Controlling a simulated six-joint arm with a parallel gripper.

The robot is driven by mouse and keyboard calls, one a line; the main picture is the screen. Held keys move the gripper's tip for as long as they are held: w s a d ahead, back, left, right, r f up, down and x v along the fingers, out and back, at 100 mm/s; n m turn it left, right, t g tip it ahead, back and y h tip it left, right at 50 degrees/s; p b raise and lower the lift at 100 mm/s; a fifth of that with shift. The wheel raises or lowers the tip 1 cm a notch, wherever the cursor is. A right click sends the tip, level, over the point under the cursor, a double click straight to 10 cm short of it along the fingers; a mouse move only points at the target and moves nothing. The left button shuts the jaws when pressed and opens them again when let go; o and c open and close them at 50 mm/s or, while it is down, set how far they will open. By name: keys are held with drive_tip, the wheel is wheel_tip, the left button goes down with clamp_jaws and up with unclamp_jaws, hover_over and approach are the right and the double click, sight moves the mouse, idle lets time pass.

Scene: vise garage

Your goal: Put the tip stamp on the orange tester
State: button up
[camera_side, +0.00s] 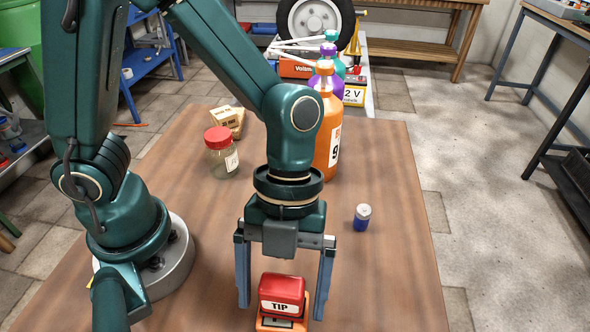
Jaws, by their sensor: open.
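A red stamp (281,292) with a white label reading TIP is at the bottom of the side view. Directly below it an orange tester (263,323) shows, partly cut off by the frame's lower edge. The stamp appears to rest upright on the tester, though their contact is hard to see. My gripper (282,308) points down over them. Its two blue-grey fingers stand apart, one on each side of the red stamp, with visible gaps. The gripper's body is above the stamp's top.
On the brown wooden table (400,270), a small blue-and-white container (362,217) stands to the right. An orange bottle (328,130), a red-lidded jar (220,150) and small cardboard boxes (228,121) stand farther back. The front right of the table is clear.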

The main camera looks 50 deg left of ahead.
drive_tip(key=v, duration=1.1)
drive_tip(key=a+n+t+y, duration=0.3)
drive_tip(key=a+n+t, duration=0.5)
drive_tip(key=n, duration=1.9)
drive_tip(key=a, duration=0.4)
drive_tip(key=shift+a+r+t, duration=0.3)
drive_tip(key=shift+a+t, duration=0.1)
